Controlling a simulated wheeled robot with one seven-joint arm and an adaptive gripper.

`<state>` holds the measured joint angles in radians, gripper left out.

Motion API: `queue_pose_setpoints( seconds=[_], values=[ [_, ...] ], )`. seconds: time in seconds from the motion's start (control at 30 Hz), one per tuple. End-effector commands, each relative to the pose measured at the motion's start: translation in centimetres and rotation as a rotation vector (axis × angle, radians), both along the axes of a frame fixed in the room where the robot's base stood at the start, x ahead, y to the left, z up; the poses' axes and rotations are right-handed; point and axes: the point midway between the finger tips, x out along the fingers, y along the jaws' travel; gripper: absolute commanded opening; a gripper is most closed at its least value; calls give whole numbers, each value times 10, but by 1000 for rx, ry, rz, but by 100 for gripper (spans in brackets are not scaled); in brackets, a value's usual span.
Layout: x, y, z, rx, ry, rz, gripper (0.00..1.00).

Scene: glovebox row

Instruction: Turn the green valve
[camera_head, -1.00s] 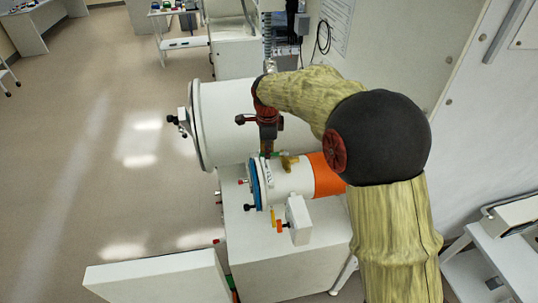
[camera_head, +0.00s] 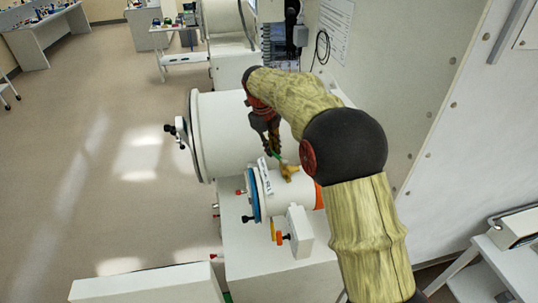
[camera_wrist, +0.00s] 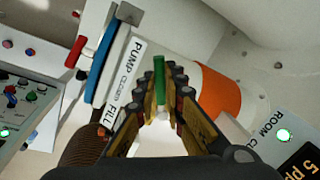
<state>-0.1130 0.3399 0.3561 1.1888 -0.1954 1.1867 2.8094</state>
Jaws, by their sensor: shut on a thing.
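The green valve's handle (camera_wrist: 159,76) stands between my gripper's fingertips (camera_wrist: 160,88) in the wrist view. In the head view the green handle (camera_head: 277,155) shows as a small strip above a brass valve body (camera_head: 289,170) on top of the small white cylinder (camera_head: 290,195). My gripper (camera_head: 272,148) reaches down to it from above and is shut on the green handle. The fingers hide part of the valve in both views. A label (camera_wrist: 122,73) reading PUMP, CLOSED and FILL lies beside the valve.
The small cylinder has a blue ring (camera_head: 254,194) and an orange band (camera_wrist: 218,92). A large white chamber (camera_head: 235,135) stands close behind. A white box with an orange part (camera_head: 299,232) juts from the cylinder's front. Open floor (camera_head: 95,180) lies to the left.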

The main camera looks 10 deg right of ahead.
Motion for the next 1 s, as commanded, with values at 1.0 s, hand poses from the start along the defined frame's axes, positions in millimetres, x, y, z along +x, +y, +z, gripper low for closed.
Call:
queue_pose_setpoints(
  seconds=[1.0],
  values=[
    [7, -14, 0, 1, 1, -254, 0]
  ],
)
